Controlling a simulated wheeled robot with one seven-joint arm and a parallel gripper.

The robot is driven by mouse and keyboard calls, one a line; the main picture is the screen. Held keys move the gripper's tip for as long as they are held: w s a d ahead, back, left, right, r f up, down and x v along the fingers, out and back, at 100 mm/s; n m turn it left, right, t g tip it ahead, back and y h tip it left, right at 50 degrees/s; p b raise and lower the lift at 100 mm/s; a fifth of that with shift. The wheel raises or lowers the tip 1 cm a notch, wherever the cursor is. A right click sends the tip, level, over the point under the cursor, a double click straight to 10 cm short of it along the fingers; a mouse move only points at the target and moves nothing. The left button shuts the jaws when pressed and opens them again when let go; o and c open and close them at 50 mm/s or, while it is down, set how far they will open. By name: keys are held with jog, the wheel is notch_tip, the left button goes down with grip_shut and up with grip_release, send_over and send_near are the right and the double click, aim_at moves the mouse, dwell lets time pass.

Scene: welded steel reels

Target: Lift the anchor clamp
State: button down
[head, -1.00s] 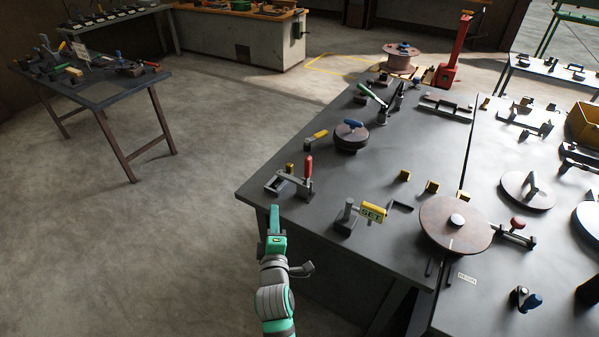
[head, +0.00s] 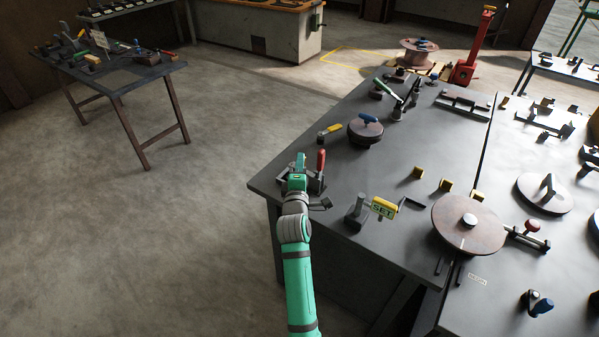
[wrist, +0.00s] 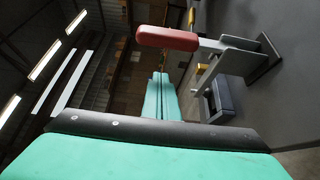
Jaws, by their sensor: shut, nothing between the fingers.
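A red-handled toggle clamp (head: 321,163) stands at the near left corner of the dark table; I take it for the anchor clamp, though no label confirms this. Its grey base is partly hidden behind my gripper in the head view. In the wrist view its red grip (wrist: 167,38) lies level across the upper middle, and its grey metal frame (wrist: 245,62) is to the right. My gripper (head: 299,160) is just left of the red handle in the head view. Its fingers (wrist: 160,80) are shut together and empty, apart from the red grip in the wrist view.
A yellow-handled tool (head: 330,130), a blue-knobbed disc (head: 365,133) and a grey block with a yellow SET tag (head: 383,207) stand nearby. A brown reel (head: 468,224) lies to the right. The floor left of the table (head: 272,190) is clear.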

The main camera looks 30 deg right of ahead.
aim_at(321, 164)
jog(key=shift+s+d, duration=1.3)
jog(key=shift+s, duration=0.15)
jog(key=shift+d, duration=0.1)
